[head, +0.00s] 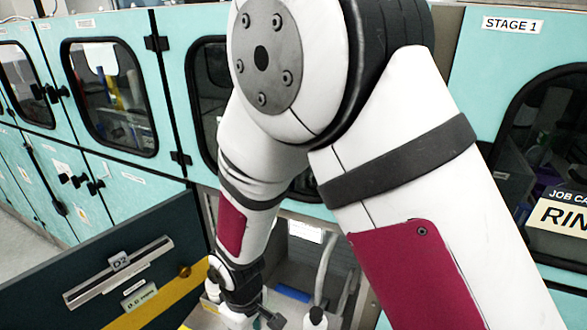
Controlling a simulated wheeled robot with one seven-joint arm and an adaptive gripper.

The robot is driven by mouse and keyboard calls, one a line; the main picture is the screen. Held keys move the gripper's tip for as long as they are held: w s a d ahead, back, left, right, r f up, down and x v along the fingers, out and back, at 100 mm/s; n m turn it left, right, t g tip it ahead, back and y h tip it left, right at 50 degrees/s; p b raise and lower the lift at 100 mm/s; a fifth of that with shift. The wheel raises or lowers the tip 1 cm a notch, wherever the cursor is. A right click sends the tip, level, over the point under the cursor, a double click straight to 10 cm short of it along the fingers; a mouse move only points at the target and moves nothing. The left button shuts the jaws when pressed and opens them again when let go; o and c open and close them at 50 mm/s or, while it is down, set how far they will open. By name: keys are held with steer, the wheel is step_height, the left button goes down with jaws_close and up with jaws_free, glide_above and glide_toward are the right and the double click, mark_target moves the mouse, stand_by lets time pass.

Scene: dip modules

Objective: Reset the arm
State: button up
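My arm fills the middle of the head view, with white links, black bands and dark red panels. It bends down past the upper middle to the wrist near the bottom edge, in front of an open bay (300,262) in the teal cabinet. The fingers of my gripper are not visible below the wrist, so whether they are open or shut does not show. I see nothing held.
The bay holds a grey curved pipe (323,265) and a blue item (293,292). Teal cabinet doors with windows (110,92) line the back. A job card sign (563,218) is at right.

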steer(key=w+d+r+m+t, duration=0.1)
steer(key=w+d+r+m, duration=0.15)
steer(key=d+r, duration=0.7)
steer(key=w+d+r+m+t, duration=0.1)
steer(key=d+r+m, duration=0.4)
steer(key=r, duration=0.8)
steer(key=s+d+r+m+t, duration=0.3)
steer(key=s+d+r+m, duration=0.2)
steer(key=s+d+r, duration=0.6)
steer(key=shift+s+d, duration=0.45)
steer(key=shift+d, duration=1.4)
steer(key=shift+r, duration=0.1)
